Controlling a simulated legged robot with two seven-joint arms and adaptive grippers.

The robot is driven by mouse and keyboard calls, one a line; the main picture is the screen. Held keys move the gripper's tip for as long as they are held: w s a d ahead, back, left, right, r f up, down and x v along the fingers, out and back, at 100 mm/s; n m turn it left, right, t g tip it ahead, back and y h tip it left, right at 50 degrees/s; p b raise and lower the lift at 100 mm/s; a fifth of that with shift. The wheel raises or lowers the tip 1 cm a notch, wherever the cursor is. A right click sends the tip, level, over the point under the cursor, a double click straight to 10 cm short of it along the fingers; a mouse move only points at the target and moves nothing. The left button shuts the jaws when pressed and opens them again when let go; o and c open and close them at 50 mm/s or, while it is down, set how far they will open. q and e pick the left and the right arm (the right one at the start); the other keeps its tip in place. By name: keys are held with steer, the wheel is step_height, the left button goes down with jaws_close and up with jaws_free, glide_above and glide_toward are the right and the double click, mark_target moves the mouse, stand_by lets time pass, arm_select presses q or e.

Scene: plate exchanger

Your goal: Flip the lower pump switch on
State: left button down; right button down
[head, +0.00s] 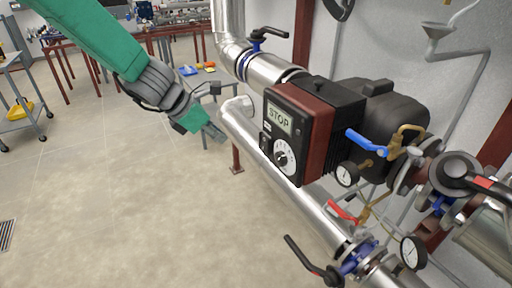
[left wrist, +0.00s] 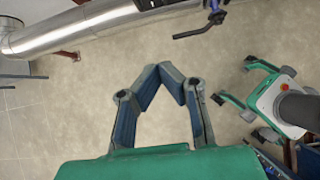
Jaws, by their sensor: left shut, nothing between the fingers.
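One pump shows in the head view, a dark red and black unit (head: 318,130) on the pipe. Its black front panel has a display reading STOP (head: 279,117) and a round white dial (head: 285,157). A small dark switch-like part (head: 265,142) sits at the panel's left edge; its position is too small to tell. My left gripper (head: 219,136) is left of the panel, apart from it, with its fingers together and empty. In the left wrist view the left gripper's fingertips (left wrist: 164,70) meet over bare floor. My right gripper is in neither view.
A silver pipe (head: 312,212) runs diagonally below the pump. A blue lever (head: 366,142), a red lever (head: 342,211) and a black handle (head: 306,262) stick out nearby. Gauges (head: 413,252) hang at the right.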

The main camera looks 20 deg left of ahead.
arm_select(q)
steer(key=shift+w+r, duration=0.15)
steer(key=shift+r, duration=0.15)
